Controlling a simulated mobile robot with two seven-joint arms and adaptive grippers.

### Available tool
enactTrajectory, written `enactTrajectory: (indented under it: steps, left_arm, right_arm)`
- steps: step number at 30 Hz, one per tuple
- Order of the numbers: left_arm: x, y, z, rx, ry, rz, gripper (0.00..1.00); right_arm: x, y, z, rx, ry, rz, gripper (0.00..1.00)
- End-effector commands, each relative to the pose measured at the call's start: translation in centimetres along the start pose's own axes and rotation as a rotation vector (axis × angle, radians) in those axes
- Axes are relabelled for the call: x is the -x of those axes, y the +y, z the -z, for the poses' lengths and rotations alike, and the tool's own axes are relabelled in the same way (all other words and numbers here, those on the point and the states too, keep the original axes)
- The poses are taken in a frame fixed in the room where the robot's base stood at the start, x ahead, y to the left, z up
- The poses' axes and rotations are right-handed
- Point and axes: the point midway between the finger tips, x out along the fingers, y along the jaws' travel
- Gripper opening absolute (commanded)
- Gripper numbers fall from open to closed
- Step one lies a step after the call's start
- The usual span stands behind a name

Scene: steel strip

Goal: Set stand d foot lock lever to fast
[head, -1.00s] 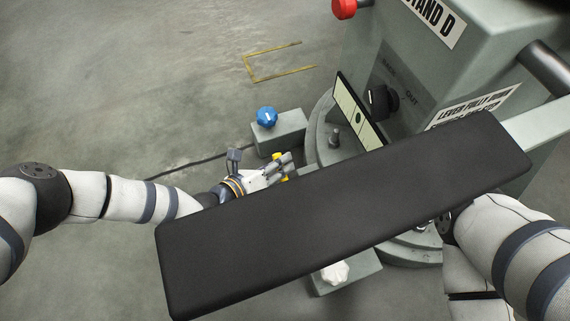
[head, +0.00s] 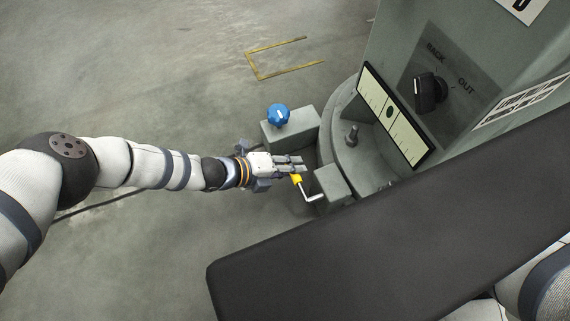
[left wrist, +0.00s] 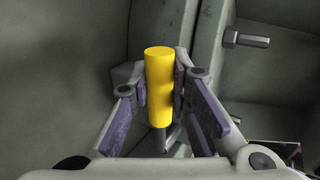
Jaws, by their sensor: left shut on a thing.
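The foot lock lever (head: 311,196) shows in the head view as a thin bent metal rod with a yellow grip (head: 296,179), beside a grey block at the foot of the stand (head: 347,128). My left gripper (head: 298,168) is at the yellow grip. In the left wrist view the yellow grip (left wrist: 159,85) stands between the two fingers of my left gripper (left wrist: 160,100), which are closed on it. The lever's lower part is mostly hidden there. My right gripper is not in view; only part of my right arm shows at the lower right.
A blue knob (head: 278,115) sits on a grey block (head: 290,130) just behind the lever. A black selector knob (head: 430,91) marked BACK and OUT and a gauge panel (head: 394,115) are on the stand. A large black slab (head: 380,240) covers the lower right. Open floor lies left.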

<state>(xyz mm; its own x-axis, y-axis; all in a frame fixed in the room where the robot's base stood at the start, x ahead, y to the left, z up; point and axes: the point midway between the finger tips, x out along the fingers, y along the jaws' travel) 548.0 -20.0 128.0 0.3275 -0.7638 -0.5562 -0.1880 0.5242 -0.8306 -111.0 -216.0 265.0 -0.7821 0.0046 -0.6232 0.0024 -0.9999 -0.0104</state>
Motion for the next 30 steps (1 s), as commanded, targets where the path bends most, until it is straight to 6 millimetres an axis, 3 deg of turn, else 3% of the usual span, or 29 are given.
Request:
enactTrajectory:
  steps: [18, 19, 21, 22, 30]
  left_arm:
    - [-0.57, 0.17, 0.28, 0.04, 0.021, -0.002, 0.0]
    - [-0.57, 0.17, 0.29, 0.04, 0.021, -0.002, 0.19]
    - [-0.57, 0.17, 0.3, 0.04, 0.021, -0.002, 0.35]
    - [-0.58, 0.16, 0.3, 0.04, 0.021, -0.001, 0.38]
    - [-0.54, 0.09, 0.27, 0.038, 0.021, 0.0, 0.38]
  right_arm:
    - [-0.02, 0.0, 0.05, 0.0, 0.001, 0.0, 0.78]
    - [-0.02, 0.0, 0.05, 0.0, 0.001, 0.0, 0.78]
    - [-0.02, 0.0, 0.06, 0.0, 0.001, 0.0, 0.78]
    - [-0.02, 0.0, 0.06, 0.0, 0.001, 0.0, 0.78]
    - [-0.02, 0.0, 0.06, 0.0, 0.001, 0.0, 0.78]
